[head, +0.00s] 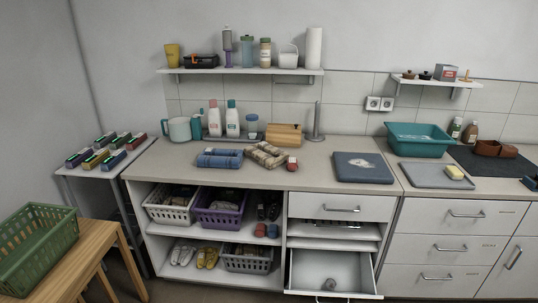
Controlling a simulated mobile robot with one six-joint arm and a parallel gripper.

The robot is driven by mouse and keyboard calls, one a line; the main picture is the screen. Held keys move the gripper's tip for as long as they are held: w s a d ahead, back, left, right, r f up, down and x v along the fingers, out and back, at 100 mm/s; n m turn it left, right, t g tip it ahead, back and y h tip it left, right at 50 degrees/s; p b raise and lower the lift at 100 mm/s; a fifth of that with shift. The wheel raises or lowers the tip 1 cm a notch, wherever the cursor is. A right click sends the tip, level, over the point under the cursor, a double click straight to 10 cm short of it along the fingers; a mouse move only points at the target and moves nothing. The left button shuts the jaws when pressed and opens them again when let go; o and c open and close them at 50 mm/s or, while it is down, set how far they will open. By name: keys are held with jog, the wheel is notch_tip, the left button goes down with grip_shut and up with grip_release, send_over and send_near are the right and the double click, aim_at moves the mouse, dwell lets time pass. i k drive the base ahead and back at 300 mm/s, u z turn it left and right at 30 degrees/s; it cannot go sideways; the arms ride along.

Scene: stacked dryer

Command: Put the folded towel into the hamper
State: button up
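A flat dark blue folded cloth (362,167) with a pale mark lies on the middle of the counter; it may be the folded towel. A blue rolled or folded bundle (219,158) and a brown patterned bundle (266,154) lie to its left, so I cannot tell for certain which is the towel. A green slatted basket (40,241) stands on a wooden table at the lower left and looks empty; it may be the hamper. My gripper is not in view.
The counter (318,178) has free room before the blue cloth. A white drawer (332,272) below stands open, with a small grey item inside. Baskets, including a purple one (218,209), fill the open shelves. A teal tub (419,140) and grey tray (437,175) stand right.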

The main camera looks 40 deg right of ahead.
aim_at(318, 278)
jog(key=u, duration=0.25)
jog(key=i, duration=1)
jog(key=z, duration=0.25)
